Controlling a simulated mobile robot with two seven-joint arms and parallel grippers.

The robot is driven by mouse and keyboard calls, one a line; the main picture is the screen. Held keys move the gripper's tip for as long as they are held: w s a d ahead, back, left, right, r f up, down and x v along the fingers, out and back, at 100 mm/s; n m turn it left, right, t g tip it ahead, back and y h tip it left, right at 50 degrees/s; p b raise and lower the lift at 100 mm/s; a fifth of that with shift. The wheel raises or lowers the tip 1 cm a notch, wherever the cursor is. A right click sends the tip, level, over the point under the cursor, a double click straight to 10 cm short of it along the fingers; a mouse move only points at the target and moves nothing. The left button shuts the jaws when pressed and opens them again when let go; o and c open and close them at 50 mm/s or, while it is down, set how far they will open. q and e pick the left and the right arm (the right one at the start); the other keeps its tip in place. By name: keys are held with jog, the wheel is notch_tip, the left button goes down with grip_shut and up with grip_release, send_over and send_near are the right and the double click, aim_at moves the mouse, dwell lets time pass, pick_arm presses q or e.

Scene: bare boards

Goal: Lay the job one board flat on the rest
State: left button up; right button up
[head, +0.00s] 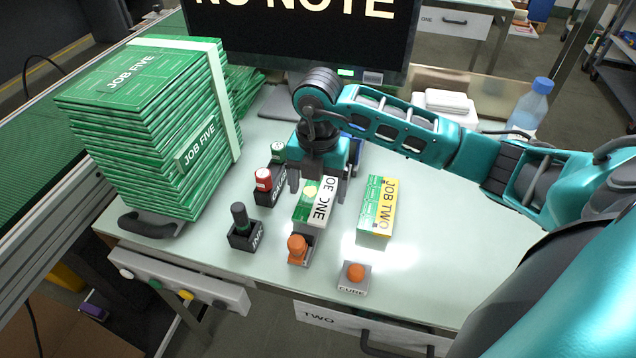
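The job one board (318,203), green with a white strip lettered "JOB ONE", lies on the pale bench top near the middle, label up. My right gripper (318,188) is over its far end, pointing down, with one finger at each side. The fingers look spread wider than the board, and a gap shows at the left finger. The gripper and wrist cover the board's far edge. I cannot pick out the rest with certainty. My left gripper is out of view.
The job two board (378,208) lies just right. An orange-topped holder (298,248) and a "CURE" button (354,278) stand in front. A dark-handled ink holder (243,230) and red-capped holder (268,185) stand left. A tall job five stack (150,130) fills the left; a monitor (300,35) stands behind.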

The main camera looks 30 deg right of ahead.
jog(key=shift+o, duration=0.7)
notch_tip(320, 180, up, 13)
jog(key=p, duration=0.1)
notch_tip(320, 180, up, 13)
jog(key=p, duration=0.1)
jog(key=shift+p, duration=0.4)
dwell(0.3)
